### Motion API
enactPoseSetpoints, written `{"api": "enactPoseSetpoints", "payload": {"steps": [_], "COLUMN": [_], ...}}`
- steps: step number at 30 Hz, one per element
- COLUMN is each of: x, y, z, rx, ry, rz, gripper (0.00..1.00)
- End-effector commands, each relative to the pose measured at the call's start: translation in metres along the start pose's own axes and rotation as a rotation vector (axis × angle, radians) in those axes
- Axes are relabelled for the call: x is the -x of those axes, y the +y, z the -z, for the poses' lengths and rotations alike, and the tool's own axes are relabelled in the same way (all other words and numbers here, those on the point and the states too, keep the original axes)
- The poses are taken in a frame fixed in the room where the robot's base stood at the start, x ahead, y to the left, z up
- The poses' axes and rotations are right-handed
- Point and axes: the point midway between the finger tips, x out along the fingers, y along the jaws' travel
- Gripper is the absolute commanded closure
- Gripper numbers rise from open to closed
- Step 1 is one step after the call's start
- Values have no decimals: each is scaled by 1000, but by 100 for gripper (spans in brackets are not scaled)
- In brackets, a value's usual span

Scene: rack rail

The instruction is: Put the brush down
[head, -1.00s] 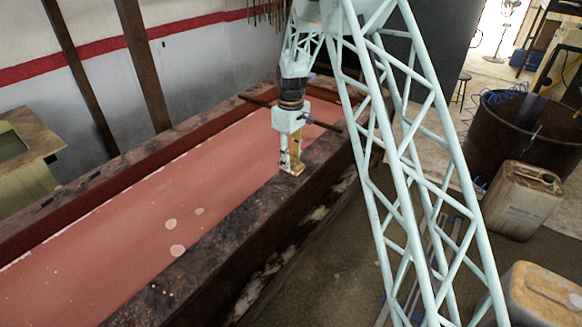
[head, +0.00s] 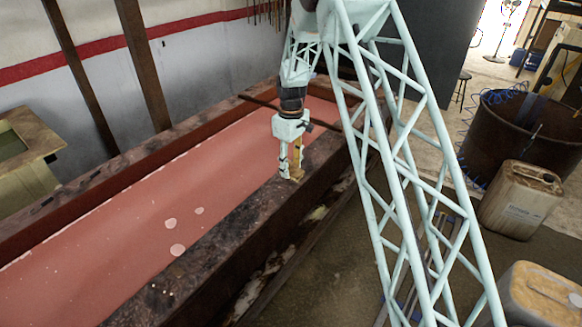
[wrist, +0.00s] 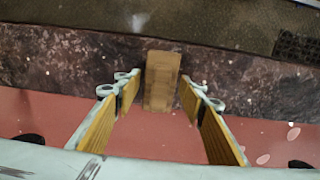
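The brush, a tan-brown block (wrist: 162,80), is on the dark, stained rim (wrist: 80,62) of the long tank in the wrist view. My gripper (wrist: 164,88) has its two yellow-padded fingers spread on either side of the block, with a visible gap on each side. In the head view my gripper (head: 290,170) points down at the rim's inner edge. The brush there is mostly hidden by the fingers or too small to make out clearly. I cannot tell exactly how high the fingertips are above the rim.
The tank holds reddish-pink liquid (head: 120,240) with a few pale spots. A dark bar (head: 262,103) lies across it behind my gripper. Jerrycans (head: 520,200) and a rusty drum (head: 510,130) stand on the floor at right. The near rim is mostly clear.

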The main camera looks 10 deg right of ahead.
Motion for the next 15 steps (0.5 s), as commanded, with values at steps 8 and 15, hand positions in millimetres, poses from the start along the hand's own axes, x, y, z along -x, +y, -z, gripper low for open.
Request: {"api": "enactPoseSetpoints", "payload": {"steps": [8,15], "x": [0,4], "y": [0,0], "z": [0,0], "rx": [0,0], "ry": [0,0], "rz": [0,0], "gripper": [58,58]}}
